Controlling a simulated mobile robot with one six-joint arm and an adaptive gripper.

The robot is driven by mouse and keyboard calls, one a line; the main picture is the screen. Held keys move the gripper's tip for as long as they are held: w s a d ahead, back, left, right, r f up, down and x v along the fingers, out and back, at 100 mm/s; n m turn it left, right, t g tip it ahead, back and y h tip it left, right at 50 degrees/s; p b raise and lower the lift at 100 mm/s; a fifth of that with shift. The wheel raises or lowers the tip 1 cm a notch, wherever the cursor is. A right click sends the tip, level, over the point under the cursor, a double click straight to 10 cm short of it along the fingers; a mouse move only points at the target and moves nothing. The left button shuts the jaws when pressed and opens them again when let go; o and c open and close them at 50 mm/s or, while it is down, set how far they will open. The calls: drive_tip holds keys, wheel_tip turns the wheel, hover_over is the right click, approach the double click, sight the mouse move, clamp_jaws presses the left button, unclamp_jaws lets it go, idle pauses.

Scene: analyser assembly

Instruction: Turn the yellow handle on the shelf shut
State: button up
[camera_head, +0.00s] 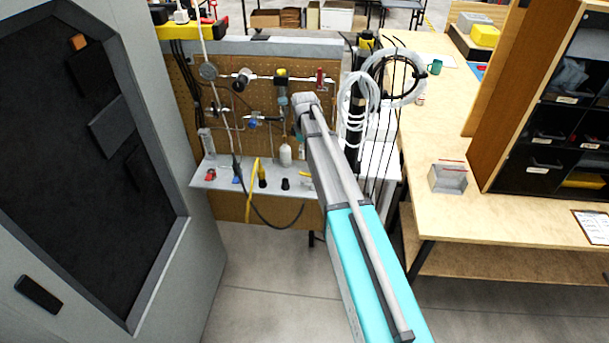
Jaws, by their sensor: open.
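A small white shelf (222,184) runs along the foot of the pegboard. A thin yellow piece (306,173) shows at the shelf's right part, close beside my arm and partly hidden by it. A yellow-and-black upright piece (262,174) stands near the shelf's middle. I cannot tell for sure which is the yellow handle, nor how it is turned. My arm reaches from the lower right up to the pegboard, and its far end is in front of the board, above the shelf. The gripper itself is hidden behind the arm.
A grey cabinet (185,270) stands left. Coiled white tubing (408,78) hangs right, beside a wooden table (465,205).

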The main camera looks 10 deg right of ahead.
sight(304, 173)
drive_tip(key=shift+f+b, duration=4.55)
drive_tip(key=shift+f, duration=0.3)
clamp_jaws()
